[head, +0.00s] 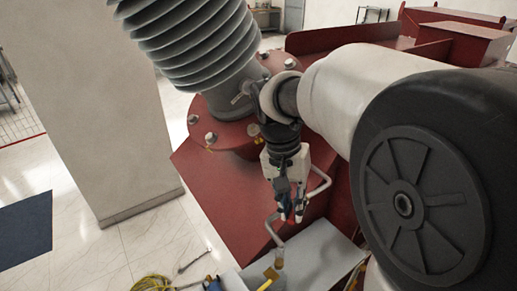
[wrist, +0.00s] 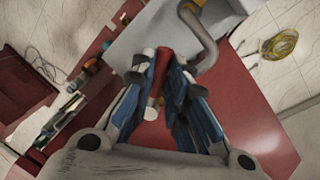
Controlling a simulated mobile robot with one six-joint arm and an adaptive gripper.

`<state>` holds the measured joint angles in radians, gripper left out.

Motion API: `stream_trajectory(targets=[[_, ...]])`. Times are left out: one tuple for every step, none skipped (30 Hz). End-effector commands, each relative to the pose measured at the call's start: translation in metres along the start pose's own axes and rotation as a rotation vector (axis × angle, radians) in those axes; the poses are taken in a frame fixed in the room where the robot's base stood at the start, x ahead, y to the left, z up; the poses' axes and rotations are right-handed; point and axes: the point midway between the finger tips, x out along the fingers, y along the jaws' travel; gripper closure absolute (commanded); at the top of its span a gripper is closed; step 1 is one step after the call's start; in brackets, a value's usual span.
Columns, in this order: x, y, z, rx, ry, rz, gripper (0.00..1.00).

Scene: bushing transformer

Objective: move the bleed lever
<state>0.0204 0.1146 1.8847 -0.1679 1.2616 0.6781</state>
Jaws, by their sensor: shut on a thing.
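My gripper (head: 290,211) points down beside the dark red transformer body, below the large grey ribbed bushing. In the wrist view, its blue-padded fingers (wrist: 166,84) are closed around a short red handle with a pale end, which I take to be the bleed lever (wrist: 158,76). The fingers hide part of the lever and its pivot. In the head view only a small red bit of the lever (head: 299,215) shows at the fingertips.
A bent grey pipe (head: 273,229) runs close to the gripper, with a yellow-brown end (head: 271,272) below. A grey box surface (head: 316,258) lies beneath. The ribbed bushing (head: 196,40) rises above. A yellow hose coil (head: 153,284) lies on the floor at lower left.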

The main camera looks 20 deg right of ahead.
Motion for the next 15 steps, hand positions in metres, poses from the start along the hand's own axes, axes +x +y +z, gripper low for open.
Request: stream_trajectory(targets=[[-0.002,-0.002,-0.001,0.036,-0.008,0.001,1.00],[-0.002,-0.004,-0.001,0.059,-0.013,0.001,1.00],[-0.002,-0.005,-0.001,0.088,-0.018,0.001,1.00],[-0.003,-0.006,-0.001,0.109,-0.022,0.000,1.00],[-0.003,-0.008,-0.002,0.130,-0.025,0.000,1.00],[-0.003,-0.009,-0.002,0.155,-0.031,-0.001,1.00],[-0.003,-0.010,-0.002,0.172,-0.034,-0.001,1.00],[-0.003,-0.011,-0.003,0.189,-0.038,-0.001,1.00],[-0.003,-0.012,-0.003,0.209,-0.042,-0.001,1.00],[-0.004,-0.013,-0.003,0.224,-0.044,-0.001,1.00],[-0.004,-0.014,-0.003,0.236,-0.046,-0.001,1.00],[-0.004,-0.014,-0.004,0.252,-0.049,-0.001,1.00],[-0.004,-0.015,-0.004,0.262,-0.051,-0.001,1.00],[-0.004,-0.015,-0.004,0.271,-0.053,-0.001,1.00],[-0.004,-0.016,-0.004,0.283,-0.055,-0.001,1.00]])
